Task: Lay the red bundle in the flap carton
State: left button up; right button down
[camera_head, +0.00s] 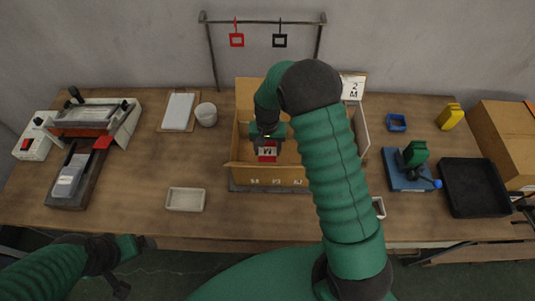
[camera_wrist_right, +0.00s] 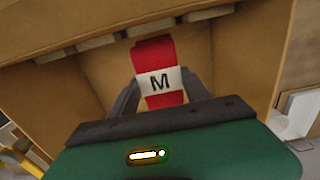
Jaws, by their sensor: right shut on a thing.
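The red bundle (camera_wrist_right: 154,52) has a white band marked "M". In the right wrist view it stands between the fingers of my right gripper (camera_wrist_right: 160,88), which is shut on it. In the head view the bundle (camera_head: 267,154) shows just below my right gripper (camera_head: 267,143), inside the outline of the flap carton (camera_head: 270,176). The carton is open at the top, and cardboard walls surround the bundle in the wrist view. I cannot tell whether the bundle touches the carton floor. My left gripper (camera_head: 133,247) is at the lower left, in front of the table and away from the carton; its fingers are unclear.
My right arm hides part of the carton's right side. A blue stand (camera_head: 408,172) and black tray (camera_head: 475,187) are right.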

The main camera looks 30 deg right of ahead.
aim_at(269, 151)
jog(key=f, duration=0.4)
jog(key=shift+d+f+p, duration=0.25)
jog(key=shift+d+p, duration=0.05)
jog(key=shift+d, duration=0.05)
pick_arm(q)
jog(key=shift+s+d+r, duration=0.1)
jog(key=shift+d+r, duration=0.1)
jog(key=shift+r, duration=0.2)
pick_arm(e)
jog(key=shift+a, duration=0.2)
jog(key=c, duration=0.5)
grip_release()
jog(key=shift+a, duration=0.1)
jog(key=shift+d+r, duration=0.2)
notch_tip(269, 151, up, 12)
jog(key=shift+s+a+f+b, duration=0.15)
jog(key=shift+f+b, duration=0.1)
jog(key=shift+b, duration=0.8)
jog(key=shift+r, duration=0.15)
pick_arm(q)
jog(key=shift+s+x, duration=0.2)
jog(key=shift+x, duration=0.75)
